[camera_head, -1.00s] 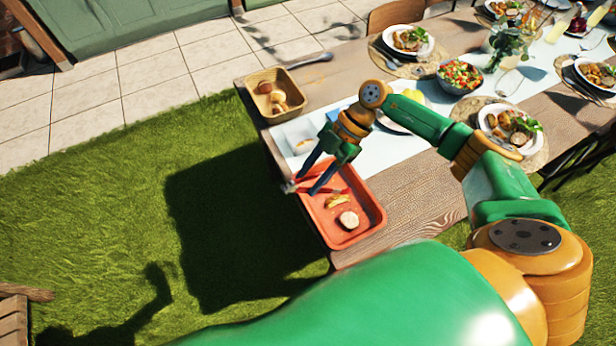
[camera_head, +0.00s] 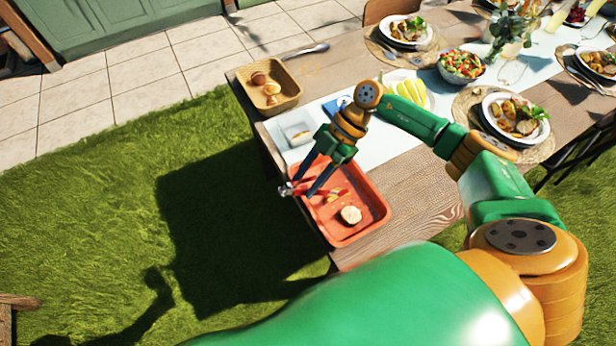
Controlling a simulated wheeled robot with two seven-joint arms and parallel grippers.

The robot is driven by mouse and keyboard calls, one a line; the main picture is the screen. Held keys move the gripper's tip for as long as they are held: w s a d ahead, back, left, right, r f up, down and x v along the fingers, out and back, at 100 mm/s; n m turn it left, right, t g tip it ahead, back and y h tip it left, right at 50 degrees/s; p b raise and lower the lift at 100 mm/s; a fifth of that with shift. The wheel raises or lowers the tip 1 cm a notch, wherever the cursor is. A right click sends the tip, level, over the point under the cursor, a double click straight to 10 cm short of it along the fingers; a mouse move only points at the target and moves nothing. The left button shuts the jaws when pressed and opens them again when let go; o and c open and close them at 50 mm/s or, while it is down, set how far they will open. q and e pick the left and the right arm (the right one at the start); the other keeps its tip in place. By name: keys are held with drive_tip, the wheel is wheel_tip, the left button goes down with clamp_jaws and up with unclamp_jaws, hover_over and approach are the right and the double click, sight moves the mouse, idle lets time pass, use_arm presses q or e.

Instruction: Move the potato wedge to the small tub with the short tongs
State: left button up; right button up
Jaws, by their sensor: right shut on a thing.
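The orange-red tray (camera_head: 374,213) lies at the table's near left corner. My right gripper (camera_head: 300,188) is over its left side, pointing down, shut on the short tongs (camera_head: 328,192), which have red parts. The tongs reach rightwards over the tray. The potato wedge (camera_head: 336,198), small and yellow, is in the tray at the tongs' end and partly covered by them. I cannot tell whether the tongs touch or grip it. The small tub (camera_head: 297,132), pale and see-through, stands on the light runner behind the tray. My left gripper is not in view.
A round pale slice (camera_head: 350,215) lies in the tray. A tan basket (camera_head: 268,103) with brown items stands behind the tub. A blue item (camera_head: 336,106) and a plate with yellow pieces (camera_head: 408,92) are near my right arm. A salad bowl (camera_head: 460,68) and plates stand farther right.

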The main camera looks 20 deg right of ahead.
wheel_tip(320, 180, down, 5)
drive_tip(key=shift+r+b, duration=0.2)
drive_tip(key=shift+b, duration=1.05)
clamp_jaws()
wheel_tip(320, 180, up, 12)
drive_tip(key=p, duration=1)
drive_tip(key=shift+a, duration=0.1)
